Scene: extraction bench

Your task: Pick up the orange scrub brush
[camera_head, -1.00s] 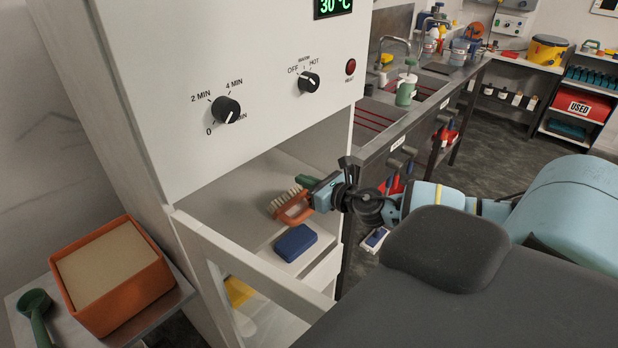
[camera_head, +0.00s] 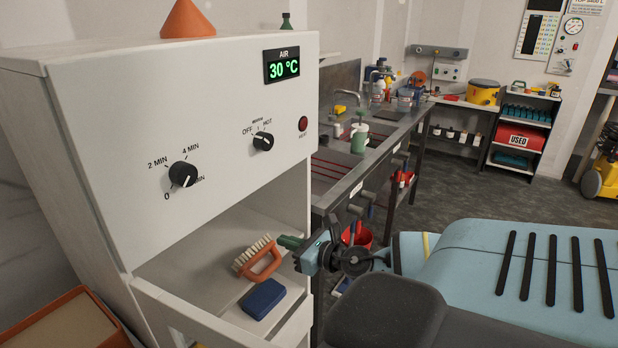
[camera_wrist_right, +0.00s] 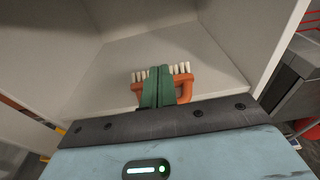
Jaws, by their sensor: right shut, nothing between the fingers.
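The orange scrub brush (camera_head: 262,268) lies in the open recess of the white cabinet, its pale bristles facing the back left. It also shows in the right wrist view (camera_wrist_right: 185,88), partly hidden behind my fingers. My right gripper (camera_head: 284,242) is just right of the brush, with its green fingers pressed together. In the right wrist view the shut fingers (camera_wrist_right: 158,84) point at the brush and overlap it in the picture. I cannot tell whether they touch it. My left gripper is not in view.
A dark blue block (camera_head: 263,298) lies on the shelf in front of the brush. The recess is bounded by the cabinet's front rail (camera_head: 190,318) and the control panel (camera_head: 225,110) above. A steel sink bench (camera_head: 350,185) stands to the right. An orange tray (camera_head: 65,325) is at lower left.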

